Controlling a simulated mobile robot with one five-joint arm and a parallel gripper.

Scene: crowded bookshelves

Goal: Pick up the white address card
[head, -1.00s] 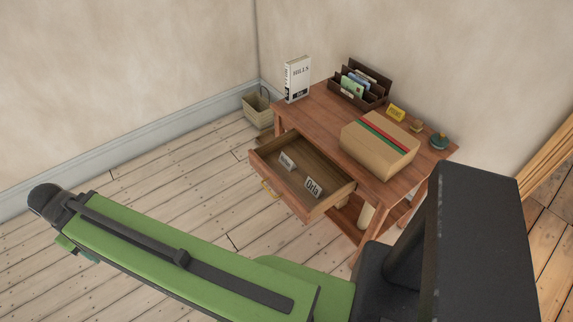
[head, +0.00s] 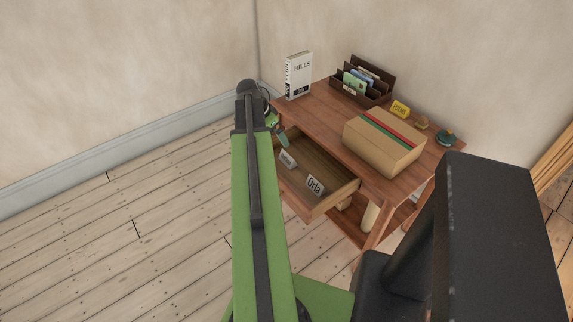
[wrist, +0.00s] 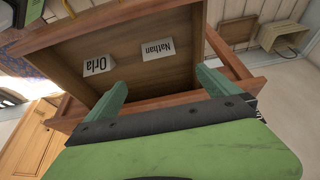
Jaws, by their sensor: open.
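Two white cards lie in the open wooden drawer (head: 337,198): one reads "Orla" (head: 315,184), the other "Nathan" (head: 287,158). Both also show in the wrist view, Orla (wrist: 98,66) at left and Nathan (wrist: 157,49) right of it. My gripper (head: 281,138) is near the back left of the drawer in the head view, partly hidden by its own arm. In the wrist view its green fingers (wrist: 161,80) are apart and empty, with the drawer beyond them. Neither card is touched. The drawer's front is partly hidden by my arm in the head view.
The floor at left is clear.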

